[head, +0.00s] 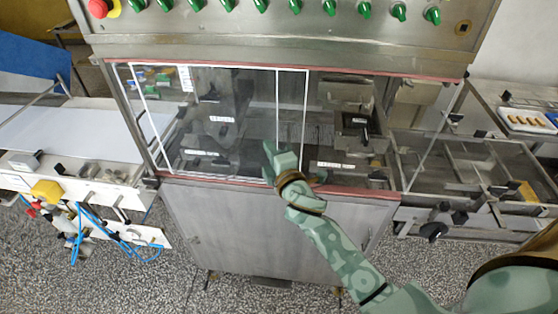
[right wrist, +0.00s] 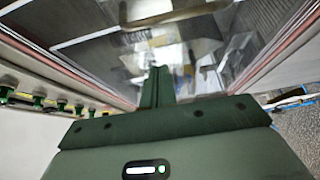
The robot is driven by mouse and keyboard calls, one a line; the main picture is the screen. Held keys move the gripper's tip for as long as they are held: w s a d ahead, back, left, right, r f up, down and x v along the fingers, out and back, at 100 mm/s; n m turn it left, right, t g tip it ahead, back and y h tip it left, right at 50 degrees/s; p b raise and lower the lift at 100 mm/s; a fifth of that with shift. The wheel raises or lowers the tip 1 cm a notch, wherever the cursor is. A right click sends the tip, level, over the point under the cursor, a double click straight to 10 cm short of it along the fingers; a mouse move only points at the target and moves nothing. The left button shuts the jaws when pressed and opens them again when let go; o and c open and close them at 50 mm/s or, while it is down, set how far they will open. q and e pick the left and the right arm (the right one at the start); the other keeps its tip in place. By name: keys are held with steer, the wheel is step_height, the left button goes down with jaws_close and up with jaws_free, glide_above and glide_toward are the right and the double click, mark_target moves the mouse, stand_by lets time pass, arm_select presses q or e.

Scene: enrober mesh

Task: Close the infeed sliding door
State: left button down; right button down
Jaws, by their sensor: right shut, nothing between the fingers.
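The sliding door (head: 235,110) is a clear panel with thin white edges on the front of the steel machine. White upright edges show near the middle of the front, and the clear panels seem to overlap on the left. The right part of the opening looks uncovered. My right gripper (head: 268,150) is in front of the panel's lower part, near the left of these two edges. Whether it touches the panel cannot be told. In the right wrist view the fingers (right wrist: 156,84) are together and empty. My left gripper is not in view.
A red-edged sill (head: 350,191) runs below the opening, above a steel cabinet (head: 270,230). A control panel with green knobs (head: 330,8) is above. A white belt (head: 70,130) lies left, and an open metal frame (head: 460,165) stands right.

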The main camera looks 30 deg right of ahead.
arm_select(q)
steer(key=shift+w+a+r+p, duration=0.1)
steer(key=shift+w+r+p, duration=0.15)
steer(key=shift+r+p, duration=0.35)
arm_select(e)
steer(key=d, duration=0.4)
steer(key=shift+s, duration=0.1)
steer(key=shift+a, duration=0.1)
